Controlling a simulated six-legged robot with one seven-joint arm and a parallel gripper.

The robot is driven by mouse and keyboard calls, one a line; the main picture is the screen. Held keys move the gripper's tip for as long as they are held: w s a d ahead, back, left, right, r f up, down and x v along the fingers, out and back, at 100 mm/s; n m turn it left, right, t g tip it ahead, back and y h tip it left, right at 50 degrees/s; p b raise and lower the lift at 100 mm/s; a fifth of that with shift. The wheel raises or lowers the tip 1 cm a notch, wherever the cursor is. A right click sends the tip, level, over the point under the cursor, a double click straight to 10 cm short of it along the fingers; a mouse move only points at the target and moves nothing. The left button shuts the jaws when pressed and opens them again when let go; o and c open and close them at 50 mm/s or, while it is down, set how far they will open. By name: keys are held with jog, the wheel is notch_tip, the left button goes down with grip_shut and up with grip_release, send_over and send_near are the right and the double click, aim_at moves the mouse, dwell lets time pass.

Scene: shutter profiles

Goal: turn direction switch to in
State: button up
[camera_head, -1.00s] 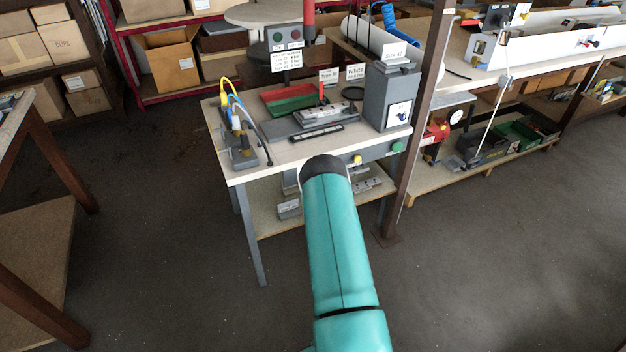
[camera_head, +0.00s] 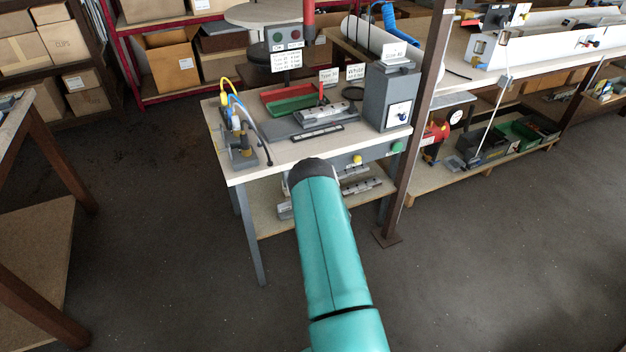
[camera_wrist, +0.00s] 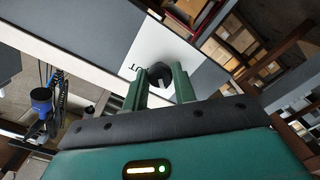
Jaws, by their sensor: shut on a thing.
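The direction switch is a black rotary knob (camera_wrist: 160,73) on a white plate (camera_wrist: 178,55) in the wrist view. Part of a label reading "UT" shows on the plate beside the knob, its first letter unclear. A light mark shows on the knob near the fingers; its exact pointing is hard to tell. My gripper (camera_wrist: 160,84) has its two green fingers on either side of the knob, closed on it. In the head view my teal arm (camera_head: 332,240) reaches toward the workbench front and hides my gripper; I cannot make out the switch there.
The workbench (camera_head: 285,155) carries a grey box (camera_head: 374,98) with a blue knob, red and green trays (camera_head: 290,100), and cabled fittings (camera_head: 240,135). Green (camera_head: 397,147) and yellow buttons sit on its front edge. A brown post (camera_head: 412,150) stands close on the right.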

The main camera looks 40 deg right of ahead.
jog(key=o, duration=1)
jog(key=v, duration=1.4)
jog(key=shift+w, duration=0.1)
jog(key=shift+r, duration=0.15)
